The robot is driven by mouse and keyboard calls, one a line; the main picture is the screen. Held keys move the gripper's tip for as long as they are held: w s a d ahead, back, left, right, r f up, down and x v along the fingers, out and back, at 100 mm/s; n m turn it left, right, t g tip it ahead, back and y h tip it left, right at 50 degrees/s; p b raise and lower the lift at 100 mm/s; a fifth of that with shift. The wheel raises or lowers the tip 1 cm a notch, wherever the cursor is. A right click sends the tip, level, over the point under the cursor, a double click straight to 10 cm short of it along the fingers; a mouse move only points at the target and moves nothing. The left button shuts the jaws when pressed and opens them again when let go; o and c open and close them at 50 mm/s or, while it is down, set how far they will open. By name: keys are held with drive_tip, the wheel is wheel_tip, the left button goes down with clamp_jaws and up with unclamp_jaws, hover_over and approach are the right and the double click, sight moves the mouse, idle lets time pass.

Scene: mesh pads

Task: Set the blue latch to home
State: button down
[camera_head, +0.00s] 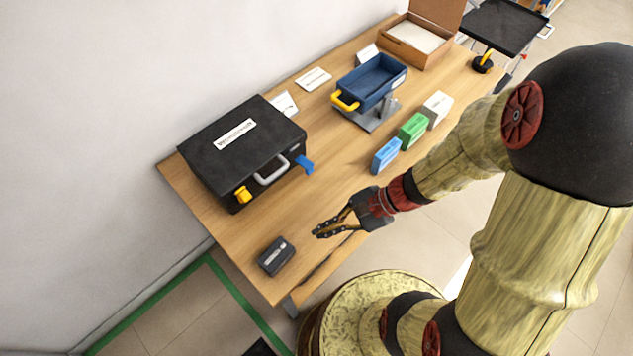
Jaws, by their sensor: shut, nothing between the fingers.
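The blue latch (304,164) is on the front face of the black case (216,165), right of the grey handle (272,171). It sticks out from the case; its exact setting is too small to read. A yellow latch (243,195) is on the same face, left of the handle. The case lid is down. My gripper (322,230) is shut and empty. It is over the table's front edge, in front of the case and apart from the blue latch.
A small black box (276,256) lies near the table's left front corner. Blue (386,156), green (413,130) and white (437,109) blocks stand along the front edge. A blue tray (371,84) with a yellow handle stands behind them. The wooden table (335,180) is clear between case and blocks.

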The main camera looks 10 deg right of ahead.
sight(316, 188)
drive_tip(key=w+f+m+t, duration=0.2)
drive_tip(key=m, duration=0.1)
drive_tip(key=w+f+m+t, duration=0.2)
drive_tip(key=w+m, duration=0.1)
drive_tip(key=w+d+f+m+t, duration=0.1)
drive_tip(key=w+f+m, duration=0.1)
drive_tip(key=m, duration=0.2)
drive_tip(key=shift+w+f+t, duration=0.15)
drive_tip(key=shift+f+t, duration=0.05)
drive_tip(key=shift+t, duration=0.2)
drive_tip(key=w+d+m+t+h, duration=0.1)
drive_tip(key=w+d, duration=0.1)
drive_tip(key=w+d+m+t+h, duration=0.1)
drive_tip(key=w+d+m, duration=0.1)
drive_tip(key=w+d+f+m+t, duration=0.1)
drive_tip(key=w+d+m, duration=0.1)
drive_tip(key=shift+h, duration=0.4)
drive_tip(key=shift+w+d+r+t, duration=0.15)
drive_tip(key=shift+w+d+t, duration=0.05)
drive_tip(key=shift+t, duration=0.2)
drive_tip(key=shift+w+a+b, duration=0.1)
drive_tip(key=shift+b, duration=0.2)
drive_tip(key=b+x, duration=0.2)
drive_tip(key=x, duration=0.7)
drive_tip(key=shift+w+a+f+b, duration=0.15)
drive_tip(key=shift+w+f+b, duration=0.1)
drive_tip(key=shift+f+b, duration=0.1)
drive_tip(key=shift+r, duration=0.15)
